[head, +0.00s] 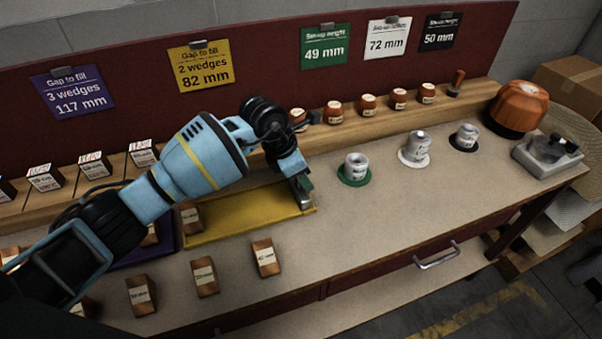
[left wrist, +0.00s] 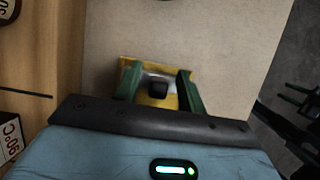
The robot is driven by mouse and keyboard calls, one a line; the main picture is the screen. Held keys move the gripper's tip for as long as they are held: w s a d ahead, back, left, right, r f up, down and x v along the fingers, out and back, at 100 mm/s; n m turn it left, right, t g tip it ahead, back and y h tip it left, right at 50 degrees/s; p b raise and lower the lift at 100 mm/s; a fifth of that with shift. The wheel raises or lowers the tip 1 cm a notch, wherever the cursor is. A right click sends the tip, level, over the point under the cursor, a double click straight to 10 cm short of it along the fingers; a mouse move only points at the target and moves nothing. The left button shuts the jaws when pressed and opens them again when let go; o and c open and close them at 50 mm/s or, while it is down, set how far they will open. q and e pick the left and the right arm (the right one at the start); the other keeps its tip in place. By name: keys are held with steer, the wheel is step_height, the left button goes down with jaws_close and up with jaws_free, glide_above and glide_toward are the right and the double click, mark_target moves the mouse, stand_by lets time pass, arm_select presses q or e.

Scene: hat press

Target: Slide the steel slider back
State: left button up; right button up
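The steel slider (head: 305,201) stands at the right end of the yellow tray (head: 240,216) on the bench. In the left wrist view, the steel slider (left wrist: 160,76) shows as a pale metal strip with a dark knob (left wrist: 158,90). My left gripper (head: 301,184) is lowered over the slider from the left. In the left wrist view its two green fingers (left wrist: 158,92) stand on either side of the knob, with a visible gap on each side. It is open. The gripper hides part of the slider in the head view.
A wooden wedge (head: 191,217) is in the tray's left part; several wooden blocks, one of them here (head: 265,257), lie in front. Green (head: 355,170), white (head: 414,148) and black (head: 465,137) cups stand to the right.

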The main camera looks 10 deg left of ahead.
arm_select(q)
steer(key=shift+s+a, duration=0.1)
steer(key=shift+a, duration=0.05)
steer(key=v, duration=0.7)
steer(key=shift+r, duration=0.4)
steer(key=shift+s, duration=0.1)
